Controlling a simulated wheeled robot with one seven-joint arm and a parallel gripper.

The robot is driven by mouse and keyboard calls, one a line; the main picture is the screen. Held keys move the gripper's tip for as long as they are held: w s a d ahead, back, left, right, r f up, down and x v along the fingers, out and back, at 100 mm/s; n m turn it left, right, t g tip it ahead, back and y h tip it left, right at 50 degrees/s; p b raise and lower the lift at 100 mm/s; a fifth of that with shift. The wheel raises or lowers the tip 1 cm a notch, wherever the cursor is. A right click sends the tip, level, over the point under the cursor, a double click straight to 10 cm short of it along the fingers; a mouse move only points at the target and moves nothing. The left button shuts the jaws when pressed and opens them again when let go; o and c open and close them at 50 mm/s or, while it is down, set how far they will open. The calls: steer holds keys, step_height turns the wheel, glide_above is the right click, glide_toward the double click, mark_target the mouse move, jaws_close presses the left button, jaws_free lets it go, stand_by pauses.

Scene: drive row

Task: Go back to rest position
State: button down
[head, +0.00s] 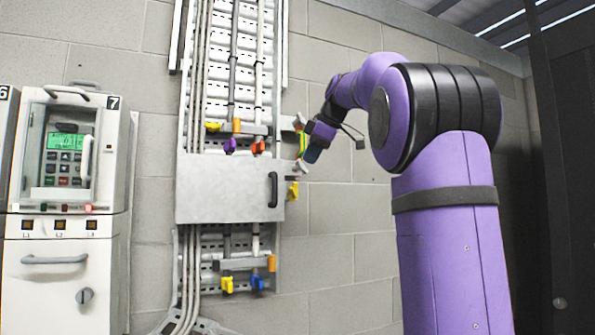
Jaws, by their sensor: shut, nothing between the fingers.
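My purple arm rises at the right of the head view and bends left toward the wall panel. My gripper (302,166) is small in this view, at the arm's far end, just right of the grey panel's edge. It is shut and holds nothing. It is close to the coloured fittings there; I cannot tell whether it touches any of them.
A grey panel door (225,190) with a dark handle (272,190) is on the wall, with pipes and coloured valves above and below. A drive cabinet (68,165) marked 7 stands at the left. A dark cabinet (570,180) is at the right edge.

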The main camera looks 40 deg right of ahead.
steer(key=shift+s+d+r, duration=0.1)
steer(key=shift+s+r, duration=0.05)
steer(key=s+a+f+m, duration=0.3)
steer(key=s+a+f, duration=0.5)
steer(key=f, duration=0.3)
steer(key=s+a+f+m+g, duration=0.1)
steer(key=s+a+f+m, duration=0.2)
steer(key=s+a+f, duration=0.4)
steer(key=s+a+f+m, duration=0.3)
steer(key=s+a+f, duration=0.5)
steer(key=f, duration=0.8)
steer(key=shift+s+a+m+g+h, duration=0.3)
steer(key=shift+a+m+g, duration=0.1)
steer(key=shift+a, duration=0.85)
steer(key=c, duration=1.8)
jaws_free()
steer(key=shift+c, duration=0.2)
